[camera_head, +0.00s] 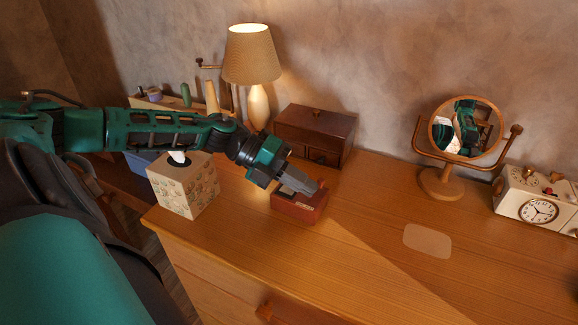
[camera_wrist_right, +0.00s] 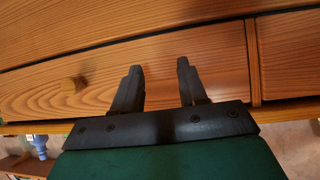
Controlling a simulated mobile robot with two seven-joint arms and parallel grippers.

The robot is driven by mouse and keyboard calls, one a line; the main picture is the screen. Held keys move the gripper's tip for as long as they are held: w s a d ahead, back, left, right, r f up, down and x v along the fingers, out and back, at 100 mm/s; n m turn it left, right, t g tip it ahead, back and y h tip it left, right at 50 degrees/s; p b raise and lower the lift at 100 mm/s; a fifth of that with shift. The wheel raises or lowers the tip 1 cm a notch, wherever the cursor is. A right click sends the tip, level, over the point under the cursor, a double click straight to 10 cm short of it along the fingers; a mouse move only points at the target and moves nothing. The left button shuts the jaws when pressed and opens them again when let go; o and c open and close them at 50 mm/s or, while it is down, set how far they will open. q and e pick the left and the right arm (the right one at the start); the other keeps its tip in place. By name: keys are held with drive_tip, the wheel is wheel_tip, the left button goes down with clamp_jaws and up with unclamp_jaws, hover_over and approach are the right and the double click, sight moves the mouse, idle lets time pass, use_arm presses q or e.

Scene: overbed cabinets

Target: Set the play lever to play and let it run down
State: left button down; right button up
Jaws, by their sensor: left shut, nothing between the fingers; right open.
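A small reddish-brown box (camera_head: 298,207), which seems to be the one with the play lever, sits on the dresser top near its left front. My left gripper (camera_head: 318,190) is shut with its fingertips over the top of this box; whether they touch it I cannot tell. The fingers hide much of the box's top, and I cannot make out the lever. My right gripper (camera_wrist_right: 157,78) is open and empty in the right wrist view, in front of the dresser's drawer fronts. It is not in the head view.
A tissue box (camera_head: 187,187) stands left of the small box, under my left arm. A dark wooden chest (camera_head: 316,133) and a lit lamp (camera_head: 252,58) stand behind. A round mirror (camera_head: 440,182) and a white clock (camera_head: 535,205) stand at right. The front middle holds only a flat pale mat (camera_head: 427,241).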

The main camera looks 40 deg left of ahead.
use_arm(q)
drive_tip(key=shift+r, duration=0.15)
use_arm(e)
drive_tip(key=shift+r, duration=0.1)
use_arm(q)
drive_tip(key=shift+r+p, duration=0.7)
drive_tip(key=shift+p, duration=0.15)
use_arm(e)
drive_tip(key=shift+r, duration=0.7)
drive_tip(key=shift+d, duration=0.1)
